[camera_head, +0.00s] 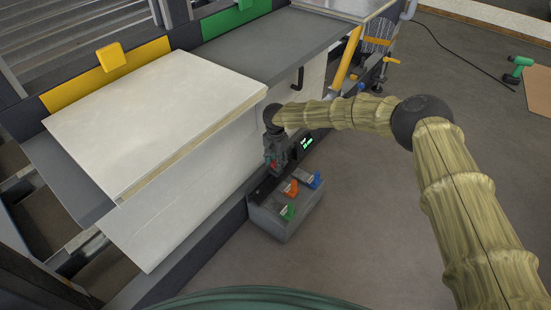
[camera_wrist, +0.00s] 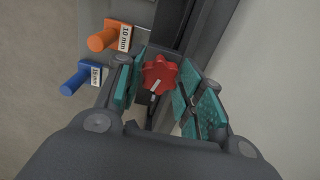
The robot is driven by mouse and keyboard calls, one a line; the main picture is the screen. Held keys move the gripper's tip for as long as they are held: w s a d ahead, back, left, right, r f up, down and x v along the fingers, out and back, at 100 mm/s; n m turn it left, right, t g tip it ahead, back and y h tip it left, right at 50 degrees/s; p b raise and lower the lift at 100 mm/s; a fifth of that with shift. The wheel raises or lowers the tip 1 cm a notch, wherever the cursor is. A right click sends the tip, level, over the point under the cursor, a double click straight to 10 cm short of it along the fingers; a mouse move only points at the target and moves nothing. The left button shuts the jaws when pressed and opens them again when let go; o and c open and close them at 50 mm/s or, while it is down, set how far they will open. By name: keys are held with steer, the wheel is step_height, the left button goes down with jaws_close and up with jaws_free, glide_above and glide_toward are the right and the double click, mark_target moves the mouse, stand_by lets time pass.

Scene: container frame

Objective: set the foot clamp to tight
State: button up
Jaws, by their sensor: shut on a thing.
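The foot clamp's red star-shaped knob (camera_wrist: 159,75) sits between the teal finger pads of my gripper (camera_wrist: 162,88) in the wrist view. A pale pointer mark shows on the stem below the knob; I cannot read its setting. In the head view, my gripper (camera_head: 275,160) points down beside the long bench frame, just behind the grey box, and a small bit of red shows at its fingers. The fingers are shut on the knob. The clamp's lower part is mostly hidden by the gripper.
The grey box (camera_head: 285,224) holds orange (camera_head: 291,187), blue (camera_head: 315,180) and green (camera_head: 288,212) handled pieces. The wrist view shows a "10 mm" label by the orange one (camera_wrist: 103,38). A small display (camera_head: 306,143) is beside my gripper. Open floor lies right.

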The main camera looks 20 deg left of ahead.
steer(key=m+p, duration=0.2)
steer(key=m, duration=0.1)
steer(key=shift+r+m+p, duration=0.15)
steer(key=shift+m+p, duration=0.15)
steer(key=shift+m, duration=0.1)
steer(key=m+p, duration=0.1)
steer(key=m, duration=0.2)
steer(key=shift+m+p, duration=0.3)
steer(key=shift+p, duration=0.1)
steer(key=m+p, duration=0.1)
steer(key=m, duration=0.3)
steer(key=shift+w+a+p, duration=0.1)
steer(key=shift+p, duration=0.3)
steer(key=shift+m+p, duration=0.5)
steer(key=shift+m, duration=1.1)
steer(key=o, duration=1)
